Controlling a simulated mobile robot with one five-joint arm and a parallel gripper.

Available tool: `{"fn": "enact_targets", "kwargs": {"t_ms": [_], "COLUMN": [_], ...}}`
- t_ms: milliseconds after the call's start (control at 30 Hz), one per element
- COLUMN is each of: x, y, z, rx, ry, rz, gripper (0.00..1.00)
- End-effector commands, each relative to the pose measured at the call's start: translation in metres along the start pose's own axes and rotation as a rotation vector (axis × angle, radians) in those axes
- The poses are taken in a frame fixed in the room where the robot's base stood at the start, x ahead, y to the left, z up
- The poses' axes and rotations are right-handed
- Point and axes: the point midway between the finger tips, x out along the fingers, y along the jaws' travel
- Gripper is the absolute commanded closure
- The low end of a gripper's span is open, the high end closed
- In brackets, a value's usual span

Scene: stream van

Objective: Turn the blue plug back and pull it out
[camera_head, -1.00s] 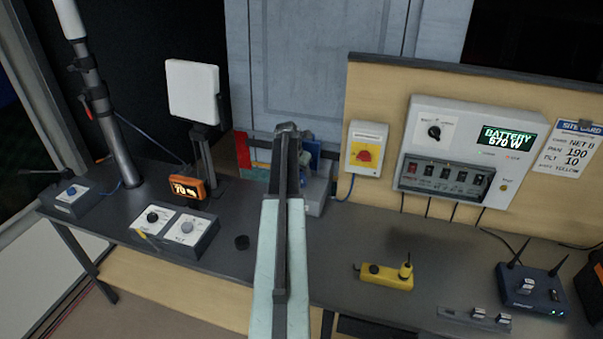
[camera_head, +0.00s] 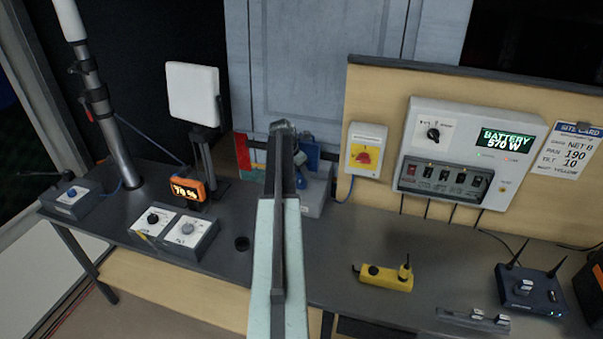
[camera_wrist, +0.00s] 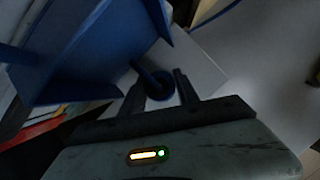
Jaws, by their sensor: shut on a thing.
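In the wrist view my gripper (camera_wrist: 158,88) has its two dark fingers on either side of the round blue plug (camera_wrist: 155,82), shut on it. The plug stands close to a larger blue housing (camera_wrist: 88,45), with a pale grey surface (camera_wrist: 205,72) beside and beneath it. The plug's lower end and any socket are hard to make out in the shade. In the head view my arm reaches over the bench and hides the plug and my fingertips. Blue parts (camera_head: 306,152) and a grey box (camera_head: 316,203) show just right of the arm.
The yellow-and-red switch (camera_head: 364,154) and control panel (camera_head: 464,155) are on the right wall. A yellow remote (camera_head: 385,277) lies on the bench (camera_head: 340,250). Two knob boxes (camera_head: 175,230) and a white flat antenna (camera_head: 193,93) are left of my arm.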

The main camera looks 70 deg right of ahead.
Motion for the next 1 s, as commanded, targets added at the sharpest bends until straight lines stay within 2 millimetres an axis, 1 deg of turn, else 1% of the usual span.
{"fn": "enact_targets", "kwargs": {"t_ms": [33,800,1000], "x": [-0.003,-0.024,-0.024], "y": [0.000,0.000,0.000], "z": [0.001,0.009,0.010], "rx": [0.000,-0.001,-0.001], "ry": [0.000,0.000,0.000], "rz": [0.000,0.000,0.001], "gripper": [1.00,1.00,1.00]}}
